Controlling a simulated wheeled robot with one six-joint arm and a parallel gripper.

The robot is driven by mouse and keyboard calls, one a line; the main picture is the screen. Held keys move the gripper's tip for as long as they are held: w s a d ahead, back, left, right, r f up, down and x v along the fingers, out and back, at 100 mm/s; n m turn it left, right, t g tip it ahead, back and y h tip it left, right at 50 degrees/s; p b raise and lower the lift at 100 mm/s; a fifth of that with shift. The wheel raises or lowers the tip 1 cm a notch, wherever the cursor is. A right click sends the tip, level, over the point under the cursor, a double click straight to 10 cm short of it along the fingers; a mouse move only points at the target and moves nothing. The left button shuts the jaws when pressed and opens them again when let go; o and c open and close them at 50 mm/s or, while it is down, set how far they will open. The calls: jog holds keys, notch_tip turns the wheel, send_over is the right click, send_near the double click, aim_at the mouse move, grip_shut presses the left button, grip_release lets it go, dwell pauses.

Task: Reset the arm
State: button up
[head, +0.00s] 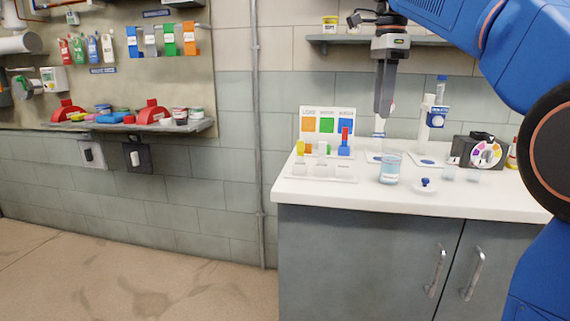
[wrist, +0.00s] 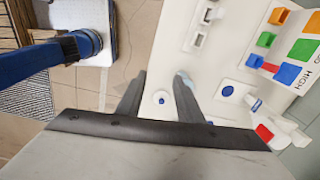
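My gripper (head: 383,112) hangs from my blue arm above the white counter (head: 310,193), pointing down, with nothing in it in the head view. In the wrist view my gripper (wrist: 161,80) has its two dark fingers apart, with counter visible between them. A glass beaker of blue liquid (head: 390,170) stands on the counter below and slightly right of my gripper. A lid with a blue knob (head: 425,185) lies right of the beaker, near the front edge; it also shows between the fingers in the wrist view (wrist: 161,97).
A white bottle (head: 425,118) and a dark box with a colour dial (head: 487,153) are at the back right. A shelf (head: 345,39) runs behind my gripper.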

jog(key=s+d+f+n+t, duration=0.1)
jog(key=s+d+f+n, duration=0.1)
jog(key=s+f+n, duration=0.4)
jog(key=s+d+f+n+t, duration=0.2)
jog(key=s+f+n, duration=0.4)
jog(key=s+f, duration=0.7)
jog(key=s+d+f+n+t, duration=0.1)
jog(key=s+f+n, duration=0.5)
jog(key=f, duration=1.3)
jog(key=s+d, duration=0.1)
jog(key=s, duration=0.3)
jog(key=shift+s+d+f+n, duration=0.15)
jog(key=shift+f+n, duration=0.1)
jog(key=shift+n, duration=0.15)
